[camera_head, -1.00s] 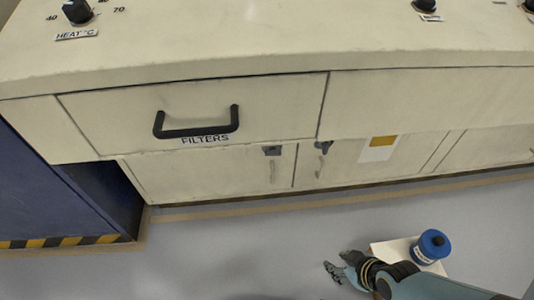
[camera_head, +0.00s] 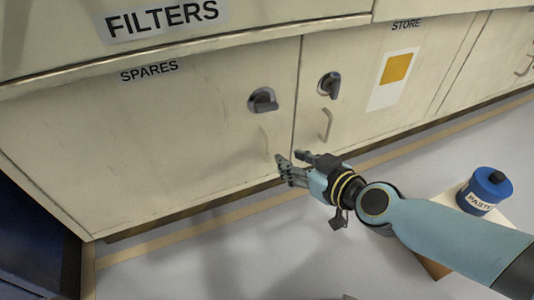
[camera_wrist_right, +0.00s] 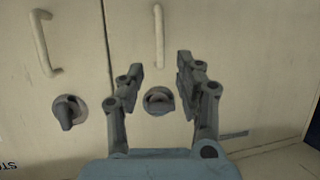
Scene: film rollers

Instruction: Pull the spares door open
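The cream spares door (camera_head: 150,150), labelled SPARES, is shut in the head view. Its slim upright handle (camera_head: 265,142) is near the right edge, below a dark latch knob (camera_head: 263,100). My right gripper (camera_head: 289,156) is open in front of the door, close to the lower end of the handle; contact cannot be told. In the right wrist view my right gripper (camera_wrist_right: 158,62) has its fingers apart with nothing between them. The handle (camera_wrist_right: 158,35) lies ahead, and the knob (camera_wrist_right: 158,100) shows in the gap behind the fingertips. My left gripper is not in view.
The store door (camera_head: 350,95) beside it is shut, with its own knob (camera_head: 329,85), handle (camera_head: 327,125) and yellow-marked sheet (camera_head: 385,95). A blue paste jar (camera_head: 483,192) stands on a small surface at the right. Floor in front is clear.

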